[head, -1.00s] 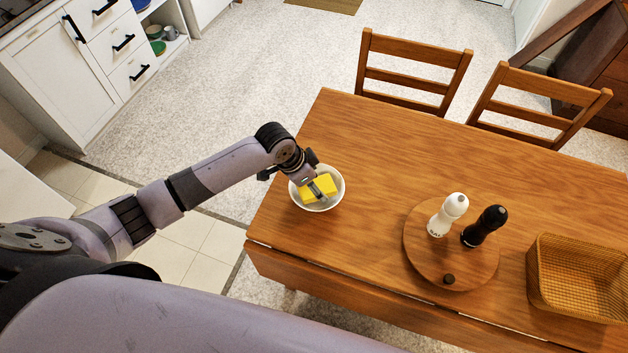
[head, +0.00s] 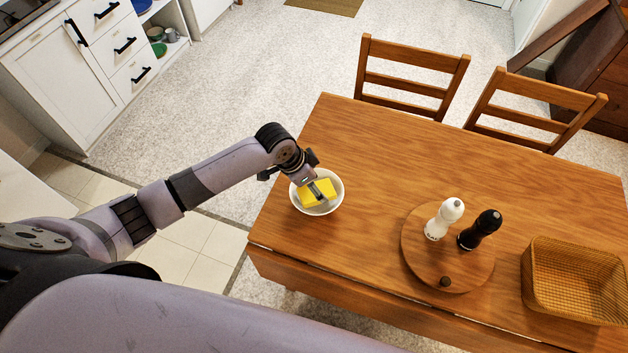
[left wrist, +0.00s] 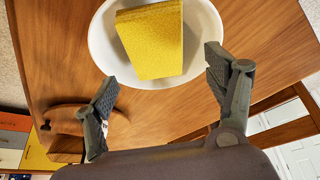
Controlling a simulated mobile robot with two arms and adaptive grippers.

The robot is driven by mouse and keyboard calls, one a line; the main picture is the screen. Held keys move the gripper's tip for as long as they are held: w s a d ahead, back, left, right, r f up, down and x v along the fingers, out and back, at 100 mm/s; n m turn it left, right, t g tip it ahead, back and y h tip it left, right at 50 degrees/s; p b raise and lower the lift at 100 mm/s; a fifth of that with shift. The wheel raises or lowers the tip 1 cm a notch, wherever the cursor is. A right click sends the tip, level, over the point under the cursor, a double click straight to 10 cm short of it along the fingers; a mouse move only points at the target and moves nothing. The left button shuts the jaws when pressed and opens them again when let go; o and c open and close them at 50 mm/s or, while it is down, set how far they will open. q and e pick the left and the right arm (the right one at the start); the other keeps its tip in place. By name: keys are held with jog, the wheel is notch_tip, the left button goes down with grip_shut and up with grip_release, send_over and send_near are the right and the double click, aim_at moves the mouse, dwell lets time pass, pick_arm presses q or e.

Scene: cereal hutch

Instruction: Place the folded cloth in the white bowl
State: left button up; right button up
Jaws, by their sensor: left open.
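The white bowl (head: 334,206) stands on the wooden table near its left end. The yellow folded cloth (head: 314,195) lies inside the bowl. In the left wrist view the cloth (left wrist: 153,40) rests in the bowl (left wrist: 105,48), with white bowl showing around it. My left gripper (head: 320,188) is over the bowl, partly covering the cloth in the head view. In the left wrist view its fingers (left wrist: 160,88) are spread wide, with the cloth beyond them and no finger closed on it. My right gripper is not in view.
A round wooden board (head: 420,252) holds a white shaker (head: 443,219) and a black shaker (head: 480,229). A wicker basket (head: 575,308) stands at the table's right. Two chairs (head: 412,78) line the far side. The table (head: 385,150) between bowl and chairs is clear.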

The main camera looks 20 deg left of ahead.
pick_arm(q)
notch_tip(320, 180, up, 5)
jog(key=p, duration=0.4)
jog(key=shift+f, duration=0.1)
